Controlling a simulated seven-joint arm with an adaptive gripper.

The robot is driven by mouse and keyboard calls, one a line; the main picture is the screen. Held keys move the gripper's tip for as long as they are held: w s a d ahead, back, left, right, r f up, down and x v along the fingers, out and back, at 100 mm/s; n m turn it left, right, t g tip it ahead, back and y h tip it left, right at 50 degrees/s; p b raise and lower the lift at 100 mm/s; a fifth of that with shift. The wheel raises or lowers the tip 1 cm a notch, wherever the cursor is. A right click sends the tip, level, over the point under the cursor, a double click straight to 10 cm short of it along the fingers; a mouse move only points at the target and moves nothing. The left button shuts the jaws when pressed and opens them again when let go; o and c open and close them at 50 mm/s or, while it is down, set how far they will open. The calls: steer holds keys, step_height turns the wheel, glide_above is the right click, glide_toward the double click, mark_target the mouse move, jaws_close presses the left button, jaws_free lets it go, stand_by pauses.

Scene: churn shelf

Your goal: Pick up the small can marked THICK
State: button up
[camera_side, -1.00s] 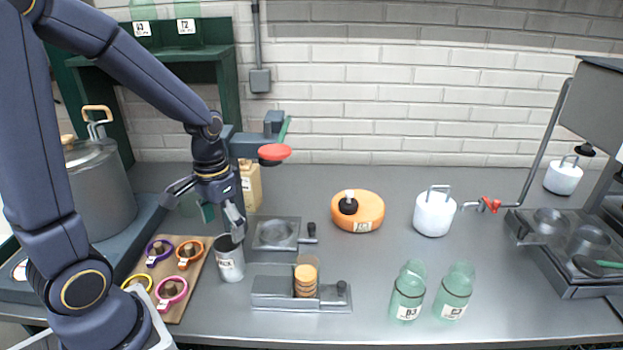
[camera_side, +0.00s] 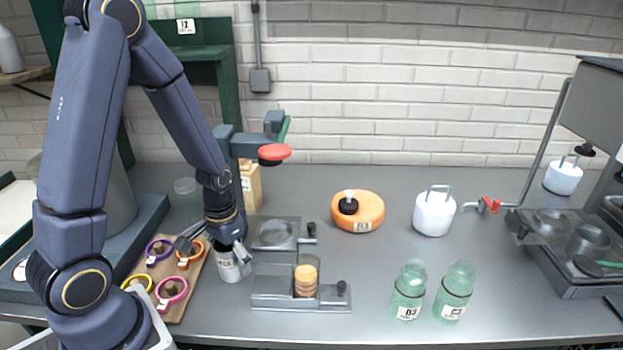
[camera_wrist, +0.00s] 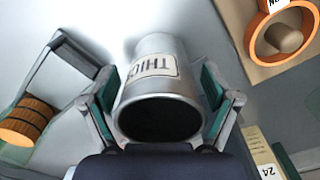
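The small grey metal can (camera_side: 227,268) stands on the counter beside the wooden board. In the wrist view the can (camera_wrist: 158,68) shows a label reading "THIC", with the rest cut off by its curve, and a dark open mouth towards me. My gripper (camera_side: 214,252) is down around the can's upper part, with one finger on each side. In the wrist view, the green-padded fingers of my gripper (camera_wrist: 160,92) are spread and stand close beside the can's walls. I cannot see a firm grip on it.
The board (camera_side: 186,300) with several coloured rings lies just left of the can. A grey metal fixture (camera_side: 272,292) holding a stack of orange-brown discs stands close on the right. A red-tipped arm fixture (camera_side: 274,152) juts out behind. Two green bottles (camera_side: 408,290) (camera_side: 453,292) stand front right.

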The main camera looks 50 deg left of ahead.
steer(key=c, duration=1.2)
